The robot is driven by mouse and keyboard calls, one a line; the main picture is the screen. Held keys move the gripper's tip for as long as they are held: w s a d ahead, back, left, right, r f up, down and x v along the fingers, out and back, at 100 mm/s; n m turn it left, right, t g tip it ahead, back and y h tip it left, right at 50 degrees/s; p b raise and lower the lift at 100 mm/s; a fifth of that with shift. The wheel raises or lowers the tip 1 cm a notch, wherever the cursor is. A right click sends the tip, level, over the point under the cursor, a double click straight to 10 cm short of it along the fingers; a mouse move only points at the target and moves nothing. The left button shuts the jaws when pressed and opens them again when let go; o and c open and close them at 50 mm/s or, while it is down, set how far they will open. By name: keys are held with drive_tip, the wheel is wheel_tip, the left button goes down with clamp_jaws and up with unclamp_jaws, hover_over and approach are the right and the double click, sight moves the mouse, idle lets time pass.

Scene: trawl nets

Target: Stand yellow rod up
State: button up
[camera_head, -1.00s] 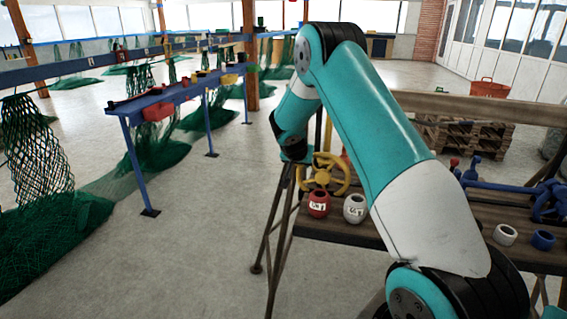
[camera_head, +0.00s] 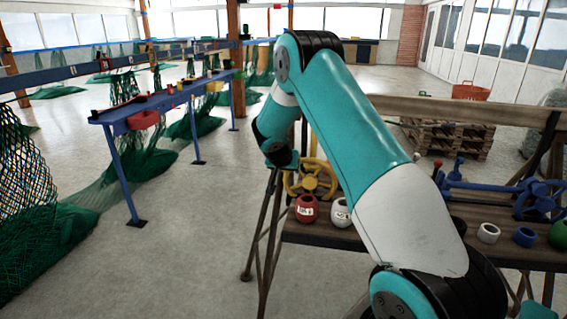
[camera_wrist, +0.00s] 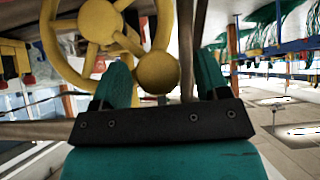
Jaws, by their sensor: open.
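What looks like the same rod shows in the head view (camera_head: 313,142), rising above the handwheel (camera_head: 312,178) on the wooden bench. I cannot tell whether it joins the wheel. My gripper (camera_wrist: 161,64) is open, its two teal fingers apart, with the knob and rod in view between or beyond them. Contact cannot be made out.
A blue table (camera_head: 160,105) with nets stands left. Pallets (camera_head: 450,138) lie behind. Floor between table and bench is clear.

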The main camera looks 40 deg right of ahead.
drive_tip(key=b+v, duration=0.2)
drive_tip(key=v, duration=1.5)
drive_tip(key=shift+s+a, duration=0.1)
drive_tip(key=s+a+r+n+y+p, duration=0.1)
drive_tip(key=s+a+n+y, duration=0.25)
drive_tip(key=a, duration=0.55)
drive_tip(key=s+a+r+n+y+p, duration=0.1)
drive_tip(key=s+a+n+y, duration=0.3)
drive_tip(key=a, duration=0.6)
drive_tip(key=s+a+r+n+g+y, duration=0.1)
drive_tip(key=s+a+n, duration=0.4)
drive_tip(key=s, duration=0.5)
drive_tip(key=s+a+r+n+g+y, duration=0.2)
drive_tip(key=s+a+n+g+y, duration=0.1)
drive_tip(key=s+a, duration=0.5)
drive_tip(key=s+n+g, duration=0.1)
drive_tip(key=s+n, duration=0.1)
drive_tip(key=s, duration=0.1)
drive_tip(key=shift+s+a+p, duration=0.15)
drive_tip(key=shift+a+p, duration=0.2)
